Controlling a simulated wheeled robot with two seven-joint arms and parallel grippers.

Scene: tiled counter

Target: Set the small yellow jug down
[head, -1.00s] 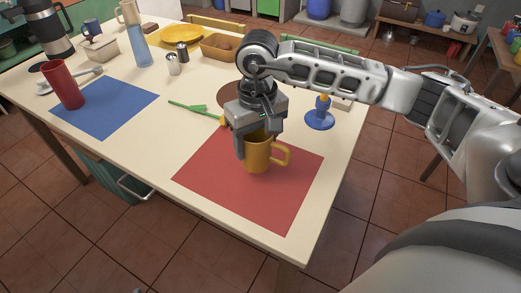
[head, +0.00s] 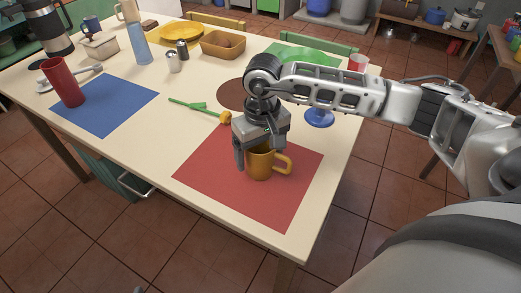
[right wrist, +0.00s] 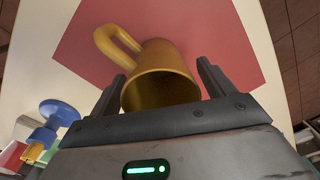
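The small yellow jug (head: 260,164) stands upright on the red mat (head: 212,182), its handle towards the right in the head view. My right gripper (head: 257,160) is above it, its fingers down on either side of the body. In the right wrist view the jug (right wrist: 165,78) is mouth towards the camera, between the two fingers (right wrist: 162,82). The fingers look spread, with a narrow gap beside the jug at the right finger. The far finger is mostly hidden in the head view. My left gripper is out of view.
A green-and-yellow flower (head: 195,108) and a brown round mat (head: 230,92) lie behind the red mat. A blue stand (head: 320,118) is behind the arm. The front table edge is close to the red mat.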

